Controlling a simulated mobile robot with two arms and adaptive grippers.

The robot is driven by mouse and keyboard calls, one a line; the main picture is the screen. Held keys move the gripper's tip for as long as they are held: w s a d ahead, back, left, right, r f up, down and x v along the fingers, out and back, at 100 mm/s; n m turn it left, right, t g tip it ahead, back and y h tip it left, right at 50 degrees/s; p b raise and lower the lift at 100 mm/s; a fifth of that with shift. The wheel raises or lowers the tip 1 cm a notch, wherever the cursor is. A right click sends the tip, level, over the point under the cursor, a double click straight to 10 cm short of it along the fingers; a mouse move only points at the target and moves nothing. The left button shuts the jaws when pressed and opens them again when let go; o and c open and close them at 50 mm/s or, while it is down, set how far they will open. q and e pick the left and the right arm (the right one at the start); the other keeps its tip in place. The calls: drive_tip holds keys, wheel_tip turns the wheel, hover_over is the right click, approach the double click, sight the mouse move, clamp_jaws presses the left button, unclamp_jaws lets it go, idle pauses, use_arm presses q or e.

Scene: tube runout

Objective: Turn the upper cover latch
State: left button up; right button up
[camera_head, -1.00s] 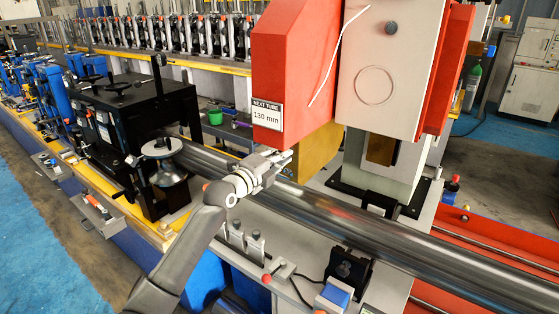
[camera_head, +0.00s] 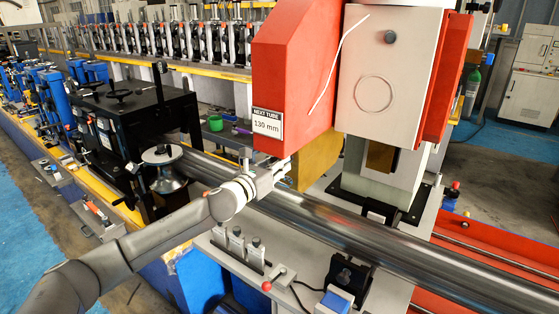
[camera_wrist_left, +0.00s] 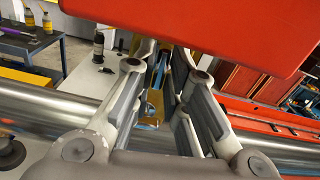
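The red housing (camera_head: 290,75) stands above the steel tube, with a light grey cover panel (camera_head: 372,90) on its right side. A dark round knob (camera_head: 390,37) sits near the top of that panel; I cannot tell for certain that it is the upper cover latch. My left gripper (camera_head: 282,172) is below the red housing's lower edge, close over the tube, well below and left of the knob. In the left wrist view, its fingers (camera_wrist_left: 164,62) are apart with nothing held between them. The red housing hangs just above the fingers there. My right gripper is not in view.
The steel tube (camera_head: 400,243) runs across beneath my left gripper. A yellow-brown block (camera_head: 318,158) stands just behind it. A black roller stand (camera_head: 140,120) is to the left. Free space lies above the tube's right part.

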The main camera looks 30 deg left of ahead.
use_arm(q)
drive_tip(key=shift+o, duration=1.4)
drive_tip(key=s, duration=0.2)
drive_tip(key=s+b, duration=0.1)
drive_tip(key=s, duration=0.3)
drive_tip(key=shift+a, duration=0.4)
